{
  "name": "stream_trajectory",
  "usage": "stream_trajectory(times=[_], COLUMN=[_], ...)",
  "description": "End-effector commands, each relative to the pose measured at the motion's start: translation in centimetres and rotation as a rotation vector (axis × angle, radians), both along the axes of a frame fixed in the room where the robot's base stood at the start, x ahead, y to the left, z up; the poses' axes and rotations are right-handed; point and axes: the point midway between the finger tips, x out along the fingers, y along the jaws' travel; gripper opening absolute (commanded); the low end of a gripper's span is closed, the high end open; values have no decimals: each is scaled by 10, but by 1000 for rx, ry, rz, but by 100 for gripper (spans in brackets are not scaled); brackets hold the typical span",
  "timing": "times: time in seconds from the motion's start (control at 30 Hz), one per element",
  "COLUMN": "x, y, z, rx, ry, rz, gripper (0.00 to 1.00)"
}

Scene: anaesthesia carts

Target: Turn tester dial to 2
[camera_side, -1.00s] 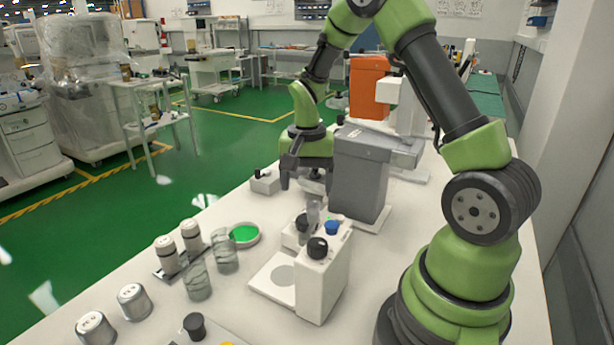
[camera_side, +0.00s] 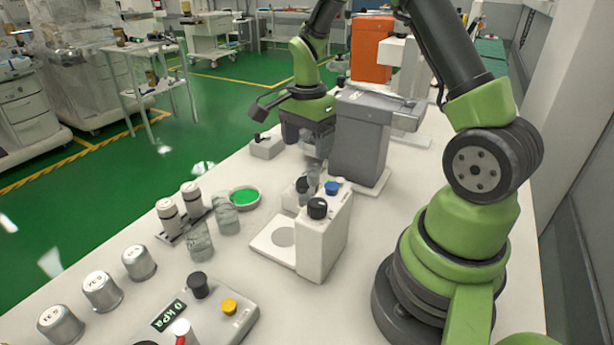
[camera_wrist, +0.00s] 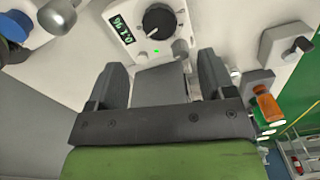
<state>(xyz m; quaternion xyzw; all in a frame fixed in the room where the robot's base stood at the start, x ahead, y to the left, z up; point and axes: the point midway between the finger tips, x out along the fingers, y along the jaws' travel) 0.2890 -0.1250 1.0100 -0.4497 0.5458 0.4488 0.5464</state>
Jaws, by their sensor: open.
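The black dial (camera_wrist: 160,20) sits on a white device (camera_wrist: 135,45) at the top of the wrist view. A small display with green characters (camera_wrist: 120,26) is beside it, and a green light is below it. I take this device as the tester. A white mark shows on the dial, but I cannot read its setting. My gripper (camera_wrist: 161,66) is open, with its two dark fingers apart and short of the dial. A grey plate (camera_wrist: 160,85) shows between them. In the side view my gripper (camera_side: 307,147) points down beside the tall grey box and hides most of the tester.
The tall grey box (camera_side: 358,140) stands right of my gripper. A white block (camera_side: 325,245) with black and blue knobs stands nearer. A small lever box (camera_side: 266,147) is to the left. Glass beakers, metal canisters and a kPa meter (camera_side: 215,312) occupy the front left.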

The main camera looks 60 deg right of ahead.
Motion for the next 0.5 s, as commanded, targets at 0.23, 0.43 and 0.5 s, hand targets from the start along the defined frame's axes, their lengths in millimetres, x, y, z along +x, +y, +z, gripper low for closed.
stream_trajectory(times=[0.23, 0.43, 0.5], x=[-2, -1, -1], y=[1, 1, 1], z=[-46, -77, -84], rx=[4, 4, 4], ry=[7, 4, 2], rz=[2, 3, 3], gripper=[76, 76, 76])
